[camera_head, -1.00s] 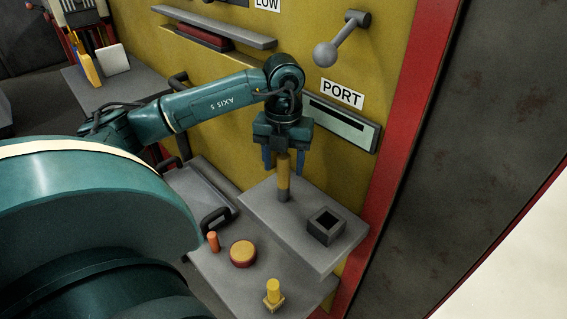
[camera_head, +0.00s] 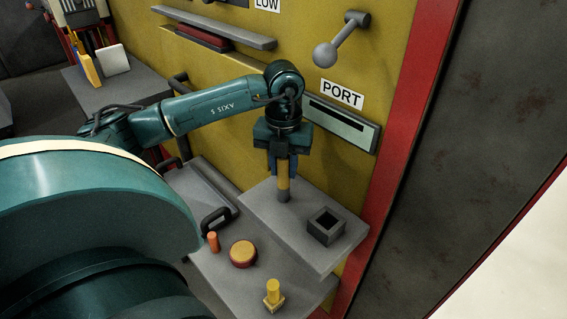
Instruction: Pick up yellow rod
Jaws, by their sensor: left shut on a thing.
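The yellow rod (camera_head: 284,183) stands upright on the raised grey shelf, with a grey lower end. My left gripper (camera_head: 284,172) points straight down from above and is shut on the upper part of the rod, its blue fingers on either side. The rod's lower end appears to touch the shelf, or a grey holder there; I cannot tell which. My right gripper is not in view.
A dark square socket (camera_head: 325,226) stands on the grey shelf (camera_head: 285,233) right of the rod. Below are an orange peg (camera_head: 213,242), a round button (camera_head: 243,254) and a yellow knob (camera_head: 273,295). The yellow wall carries a PORT slot (camera_head: 341,124) and a ball-ended lever (camera_head: 326,53).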

